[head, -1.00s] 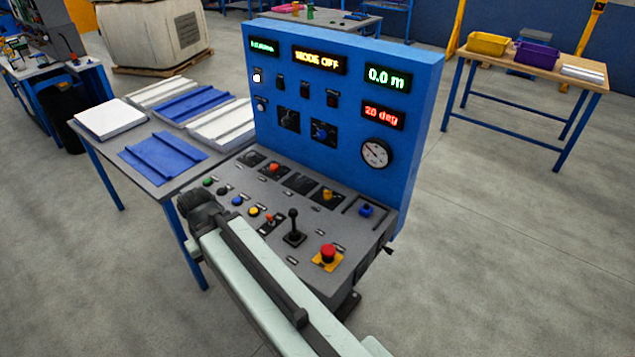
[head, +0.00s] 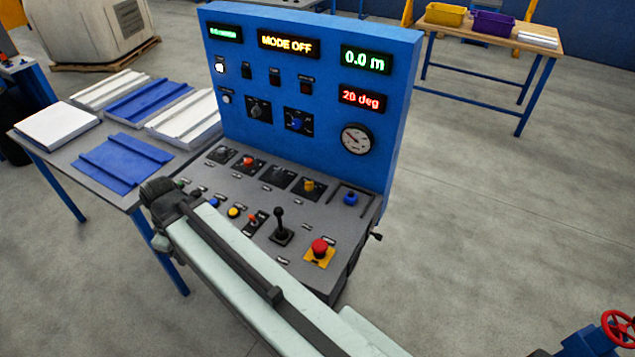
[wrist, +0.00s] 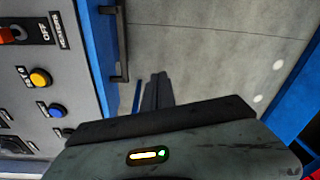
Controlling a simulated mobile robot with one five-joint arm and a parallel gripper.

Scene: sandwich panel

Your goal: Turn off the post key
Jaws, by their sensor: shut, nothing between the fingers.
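The blue control panel (head: 310,60) with its grey sloping console (head: 318,212) stands ahead in the head view. The upright face carries a dark rotary switch (head: 258,109) and a blue knob (head: 298,121); I cannot tell which control is the post key. The display (head: 288,43) reads MODE OFF. In the wrist view, my gripper (wrist: 157,88) is shut and empty, past the console's edge and over the floor. A yellow button (wrist: 39,78) and a blue button (wrist: 56,110) show to its left. In the head view my arm hides part of the console front and the gripper's fingertips.
A table (head: 172,158) with blue and white panels adjoins the console on the left. A red emergency button (head: 320,247) and a black joystick (head: 281,225) stand up from the console. A red handwheel (head: 619,329) is at lower right. Open floor lies right of the console.

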